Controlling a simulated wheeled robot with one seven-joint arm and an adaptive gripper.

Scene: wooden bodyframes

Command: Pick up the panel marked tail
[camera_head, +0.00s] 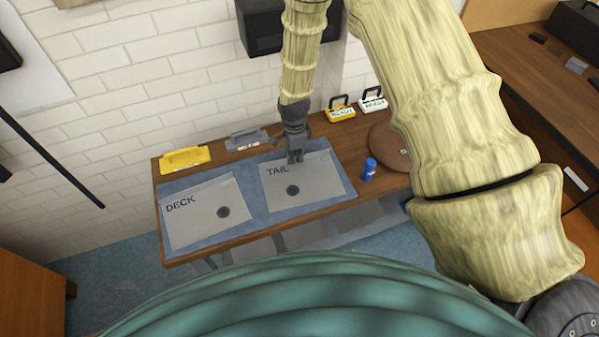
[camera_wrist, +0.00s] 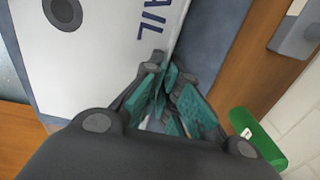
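The light grey panel marked TAIL (camera_head: 312,182) lies on the blue mat on the wooden bench in the head view. A dark round spot sits near its lower middle. In the wrist view the panel (camera_wrist: 95,50) fills the upper left, with the letters "AIL" near its edge. My gripper (camera_head: 295,159) points down at the panel's far edge, right of the word TAIL. In the wrist view its teal-padded fingertips (camera_wrist: 168,62) are close together at that edge. I cannot tell whether they pinch the panel.
The panel marked DECK (camera_head: 200,215) lies to the left. At the bench's back stand a yellow holder (camera_head: 185,158), a grey holder (camera_head: 247,139), and yellow (camera_head: 341,113) and white (camera_head: 373,105) boxes. A blue bottle (camera_head: 369,169) stands right of TAIL. A green object (camera_wrist: 257,138) shows beside my gripper.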

